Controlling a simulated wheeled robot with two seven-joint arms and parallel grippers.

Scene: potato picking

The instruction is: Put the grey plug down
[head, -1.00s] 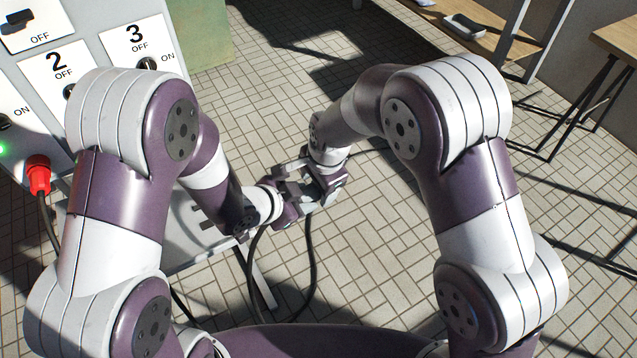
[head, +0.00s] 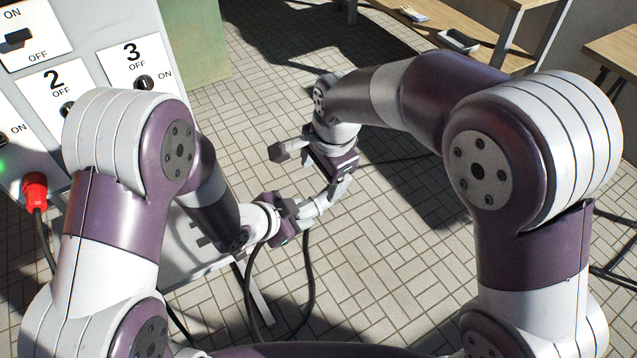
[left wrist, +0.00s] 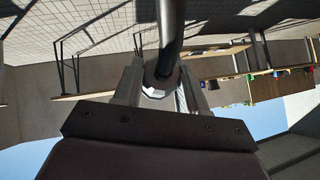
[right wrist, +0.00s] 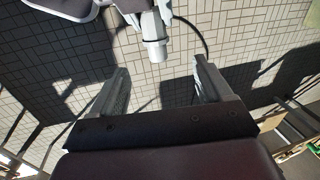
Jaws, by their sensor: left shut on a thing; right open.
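The grey plug (head: 310,208) is a pale grey cylinder on a black cable. My left gripper (head: 294,214) is shut on it and holds it in the air above the tiled floor. The left wrist view shows the plug (left wrist: 158,90) between the two fingers, with the cable running upward across the picture. My right gripper (head: 305,178) is open and empty, just above and right of the plug. In the right wrist view the plug (right wrist: 153,52) points towards the gap between the open fingers (right wrist: 160,80).
A grey switch panel (head: 90,35) with numbered switches stands at the left. A red plug (head: 35,190) is in it, beside a green light. Wooden tables (head: 480,55) are at the upper right, one with a small tray (head: 458,41).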

